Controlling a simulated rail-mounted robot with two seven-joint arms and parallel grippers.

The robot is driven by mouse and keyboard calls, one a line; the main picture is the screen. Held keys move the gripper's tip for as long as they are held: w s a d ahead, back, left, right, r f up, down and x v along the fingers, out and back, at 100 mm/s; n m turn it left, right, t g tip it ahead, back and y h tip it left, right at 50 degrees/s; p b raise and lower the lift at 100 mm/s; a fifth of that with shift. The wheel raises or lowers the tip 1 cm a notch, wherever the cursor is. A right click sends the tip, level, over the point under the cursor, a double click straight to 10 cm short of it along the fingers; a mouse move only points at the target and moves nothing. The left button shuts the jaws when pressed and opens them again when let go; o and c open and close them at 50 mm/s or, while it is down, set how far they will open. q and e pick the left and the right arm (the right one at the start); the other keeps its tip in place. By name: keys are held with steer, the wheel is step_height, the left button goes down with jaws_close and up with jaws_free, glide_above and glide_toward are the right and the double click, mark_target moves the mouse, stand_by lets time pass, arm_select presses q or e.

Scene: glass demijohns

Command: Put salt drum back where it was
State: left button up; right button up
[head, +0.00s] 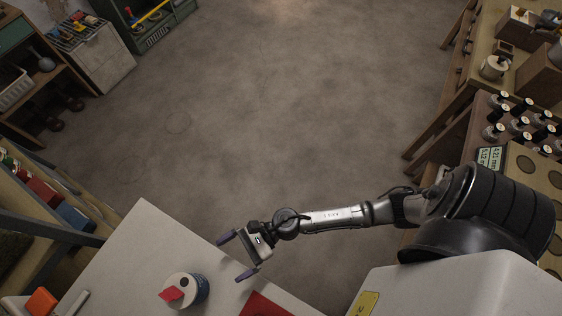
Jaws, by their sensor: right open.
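The salt drum (201,290) appears to be the round container with a white top and dark blue side, standing upright on a white table (140,236) at the bottom of the head view. My left gripper is not in view.
A flat red item (264,305) lies on the table right of the drum. Shelves with books (42,192) stand at the left. A bench with several dark-capped bottles (519,124) is at the right. The grey floor (290,100) between is clear.

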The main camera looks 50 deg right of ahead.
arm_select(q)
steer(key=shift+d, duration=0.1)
arm_select(e)
steer(key=w+d+r+m+t+h, duration=0.3)
steer(key=d+m+h, duration=0.4)
steer(key=m, duration=0.8)
steer(key=w+d+r+m+t+h, duration=0.1)
steer(key=w+d+m+t+h, duration=0.4)
steer(key=m, duration=1)
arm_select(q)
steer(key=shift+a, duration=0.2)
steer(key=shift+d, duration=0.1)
arm_select(e)
steer(key=s+d+f+m+g+h, duration=0.2)
steer(key=s+d+m+g, duration=0.2)
steer(key=s+m, duration=0.4)
steer(key=s+d+f+m+g+h, duration=0.2)
steer(key=s+d+m+g, duration=0.2)
steer(key=s+m+g, duration=0.3)
steer(key=s+m, duration=0.2)
steer(key=shift+s+f, duration=0.35)
steer(key=shift+s, duration=0.05)
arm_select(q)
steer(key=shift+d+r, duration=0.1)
arm_select(e)
steer(key=shift+r, duration=0.1)
